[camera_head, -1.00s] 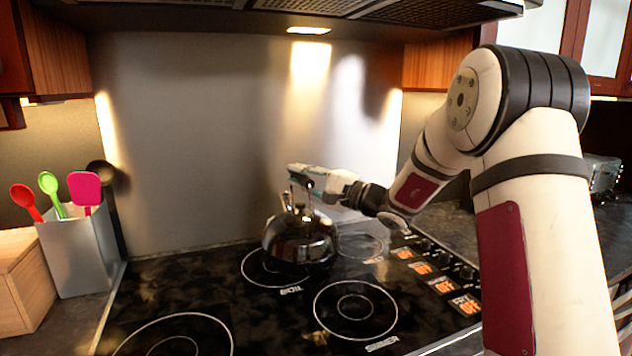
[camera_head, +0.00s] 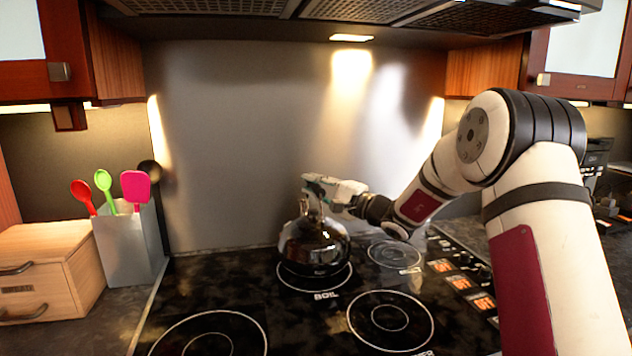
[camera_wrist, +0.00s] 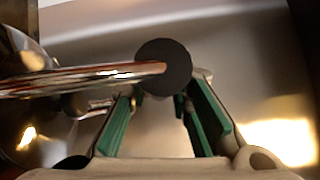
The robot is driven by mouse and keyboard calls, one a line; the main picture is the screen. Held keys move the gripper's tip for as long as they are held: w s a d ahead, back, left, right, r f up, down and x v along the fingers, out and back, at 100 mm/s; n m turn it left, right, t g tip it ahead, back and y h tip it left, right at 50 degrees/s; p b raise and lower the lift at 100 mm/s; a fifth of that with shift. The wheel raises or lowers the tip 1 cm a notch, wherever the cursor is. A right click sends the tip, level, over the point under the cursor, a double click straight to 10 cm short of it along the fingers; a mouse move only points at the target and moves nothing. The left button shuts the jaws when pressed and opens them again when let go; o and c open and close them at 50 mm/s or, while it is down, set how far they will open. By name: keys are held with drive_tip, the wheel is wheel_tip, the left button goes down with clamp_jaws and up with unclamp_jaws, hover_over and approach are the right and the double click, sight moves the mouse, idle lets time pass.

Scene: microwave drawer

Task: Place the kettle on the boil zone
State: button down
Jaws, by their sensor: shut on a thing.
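The dark, shiny kettle (camera_head: 315,247) is upright over the boil zone (camera_head: 316,289), a white ring marked BOIL on the black cooktop. The ring's front edge shows below the kettle; its back is hidden. I cannot tell whether the kettle's base touches the glass. My gripper (camera_head: 312,190) is at the top of the kettle, shut on its handle. In the wrist view, a shiny handle bar with a round dark end (camera_wrist: 163,67) crosses at the green finger pads (camera_wrist: 165,100). The kettle's body (camera_wrist: 30,115) shows at the left.
Other burner rings lie in front (camera_head: 390,320), at front left (camera_head: 210,340) and right (camera_head: 395,254). A control panel (camera_head: 465,280) runs along the right. A utensil holder (camera_head: 128,245) and wooden box (camera_head: 50,265) stand left. A steel backsplash (camera_head: 240,150) is behind; a hood hangs above.

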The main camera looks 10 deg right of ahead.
drive_tip(key=shift+f, duration=0.8)
drive_tip(key=c, duration=1.8)
unclamp_jaws()
drive_tip(key=shift+f, duration=0.35)
drive_tip(key=o, duration=0.4)
drive_tip(key=shift+c, duration=0.2)
drive_tip(key=shift+r, duration=0.1)
